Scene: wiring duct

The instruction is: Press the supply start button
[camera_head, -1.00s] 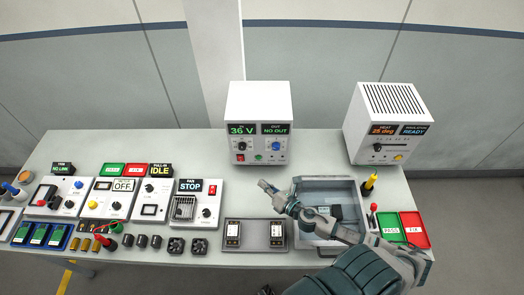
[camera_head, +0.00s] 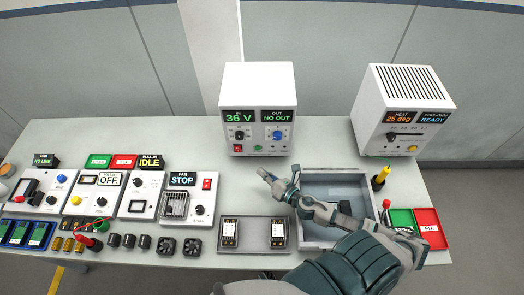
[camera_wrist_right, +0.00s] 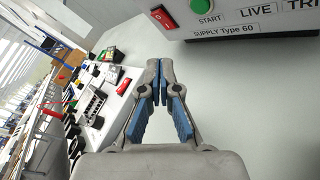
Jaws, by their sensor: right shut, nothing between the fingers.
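The supply (camera_head: 258,108) is a white box at the back middle of the table. Its displays read "36 V" and "NO OUT". The green start button (camera_head: 258,149) is low on its front, beside a red switch (camera_head: 238,149). In the right wrist view the green button (camera_wrist_right: 201,5) is cut by the top edge, above the word START, with the red switch (camera_wrist_right: 163,19) to its left. My right gripper (camera_head: 266,177) is shut and empty, in front of and below the supply, apart from the button. In the wrist view its fingertips (camera_wrist_right: 160,68) meet below the supply's lower edge. My left gripper is not in view.
A grey tray (camera_head: 335,178) lies under my right forearm. A screwdriver-like yellow-handled tool (camera_head: 380,178) stands beside it. A heat station (camera_head: 402,110) stands at the back right. A grey fixture (camera_head: 227,249) with two modules lies in front. Several test boxes fill the left. Table between gripper and supply is clear.

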